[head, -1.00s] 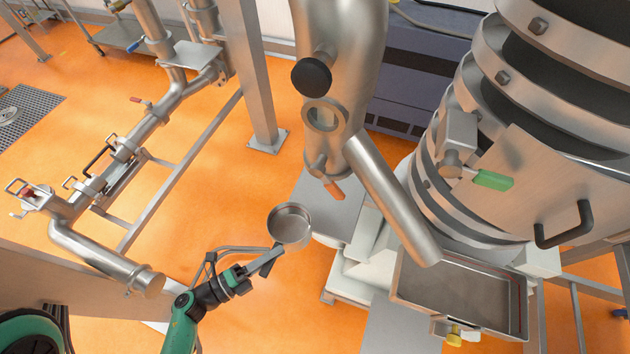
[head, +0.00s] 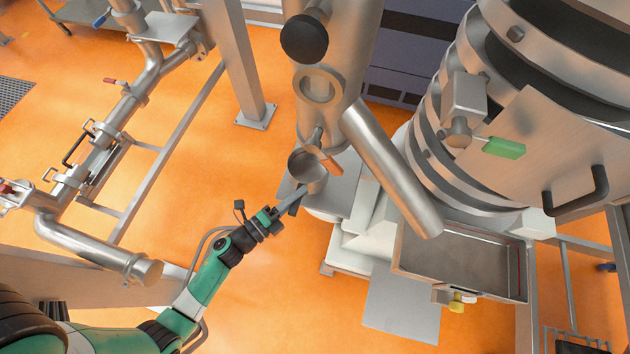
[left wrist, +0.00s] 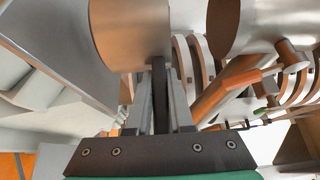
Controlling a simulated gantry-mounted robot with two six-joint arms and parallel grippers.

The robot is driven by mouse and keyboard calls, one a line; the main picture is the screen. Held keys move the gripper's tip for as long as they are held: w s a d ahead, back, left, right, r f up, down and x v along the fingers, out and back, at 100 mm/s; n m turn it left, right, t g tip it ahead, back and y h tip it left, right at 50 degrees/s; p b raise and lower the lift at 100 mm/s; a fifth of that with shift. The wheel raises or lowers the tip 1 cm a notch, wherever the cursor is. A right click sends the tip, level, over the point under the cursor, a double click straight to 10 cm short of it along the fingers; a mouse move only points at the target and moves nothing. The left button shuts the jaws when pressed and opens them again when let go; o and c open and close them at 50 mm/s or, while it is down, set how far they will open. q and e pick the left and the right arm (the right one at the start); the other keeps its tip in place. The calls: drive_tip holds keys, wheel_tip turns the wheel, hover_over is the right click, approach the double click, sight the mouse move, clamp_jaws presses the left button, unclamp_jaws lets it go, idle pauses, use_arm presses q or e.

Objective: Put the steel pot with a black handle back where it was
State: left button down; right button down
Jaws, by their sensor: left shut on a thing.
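The steel pot (head: 308,178) is a small round open vessel, held out in front of my left arm near the middle of the head view. My left gripper (head: 290,203) is shut on its handle. In the left wrist view the pot's curved steel side (left wrist: 130,38) is at the top, and the black handle (left wrist: 159,95) runs down between the fingers of the left gripper (left wrist: 160,105). In the head view the pot appears just below the outlet of the vertical steel pipe, beside an orange valve handle (head: 328,162). Whether it touches anything underneath is unclear. My right gripper is out of view.
The vertical steel pipe (head: 335,60) and a slanted chute (head: 390,165) stand close to the pot. Orange floor (head: 275,290) is open at the front.

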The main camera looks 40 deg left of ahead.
sight(313, 190)
use_arm(q)
drive_tip(key=w, duration=0.5)
drive_tip(key=shift+w+d, duration=0.15)
drive_tip(key=shift+d, duration=0.05)
drive_tip(key=f+b, duration=0.3)
drive_tip(key=shift+w, duration=0.4)
drive_tip(key=shift+s+f, duration=0.1)
drive_tip(key=shift+f, duration=0.1)
drive_tip(key=shift+f, duration=0.2)
drive_tip(key=c, duration=0.8)
unclamp_jaws()
